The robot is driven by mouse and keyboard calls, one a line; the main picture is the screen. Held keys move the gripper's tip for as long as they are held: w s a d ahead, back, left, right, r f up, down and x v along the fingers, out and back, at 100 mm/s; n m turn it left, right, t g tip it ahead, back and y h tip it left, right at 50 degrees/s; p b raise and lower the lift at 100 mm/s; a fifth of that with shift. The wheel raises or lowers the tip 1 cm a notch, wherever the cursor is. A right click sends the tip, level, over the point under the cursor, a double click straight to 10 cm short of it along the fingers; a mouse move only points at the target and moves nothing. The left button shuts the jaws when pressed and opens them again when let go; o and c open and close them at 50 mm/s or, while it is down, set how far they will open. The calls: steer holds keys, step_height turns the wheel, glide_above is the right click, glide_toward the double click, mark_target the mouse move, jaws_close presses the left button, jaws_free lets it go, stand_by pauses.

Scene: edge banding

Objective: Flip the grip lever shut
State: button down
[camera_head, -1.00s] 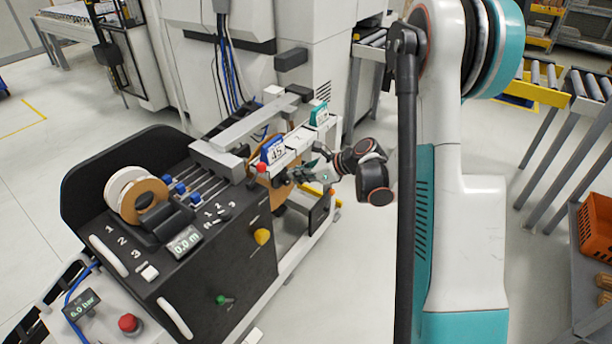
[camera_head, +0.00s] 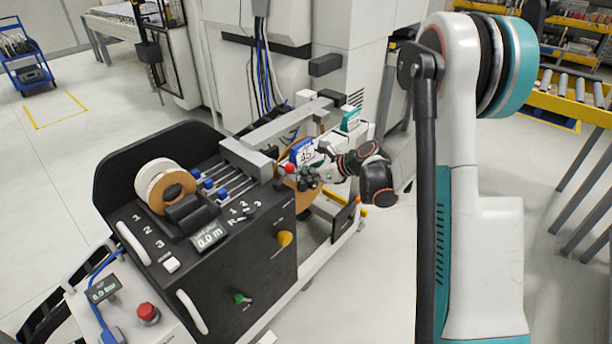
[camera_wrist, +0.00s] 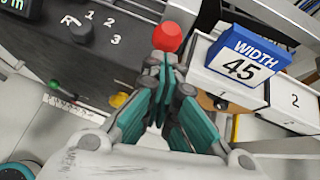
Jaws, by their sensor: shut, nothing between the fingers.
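A red knob (camera_head: 290,168) stands at the machine's front corner, beside the blue "WIDTH 45" sign. It looks like a lever's end, but I cannot tell whether it is the grip lever. My gripper (camera_head: 309,181) is just to its right and slightly below it in the head view. In the wrist view the red knob (camera_wrist: 167,37) is just beyond the closed fingertips of my gripper (camera_wrist: 162,64). Whether they touch cannot be told. The fingers hold nothing. Any shaft below the knob is hidden.
The WIDTH sign (camera_wrist: 242,58) stands close to the right of my fingers on a white block. A black selector knob (camera_wrist: 80,33) is to the left. A yellow knob (camera_head: 285,238) and a green-ended lever (camera_head: 240,298) are on the front panel. Open floor lies at the front right.

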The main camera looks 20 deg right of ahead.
steer(key=shift+r, duration=0.1)
steer(key=shift+w+a+r+g+p, duration=0.2)
steer(key=shift+w+r+g+p, duration=0.2)
steer(key=shift+p, duration=0.15)
steer(key=w+a+r+g+h+p, duration=0.2)
steer(key=w+a+g+p, duration=0.1)
steer(key=w, duration=0.3)
steer(key=w+a+r+g+h+p, duration=0.1)
steer(key=w+a+g+h+p, duration=0.1)
steer(key=w+a+g+p, duration=0.2)
steer(key=shift+w+a+r+m+h, duration=0.25)
steer(key=shift+w+r+m+h, duration=0.15)
steer(key=shift+w, duration=1.05)
steer(key=shift+f, duration=0.1)
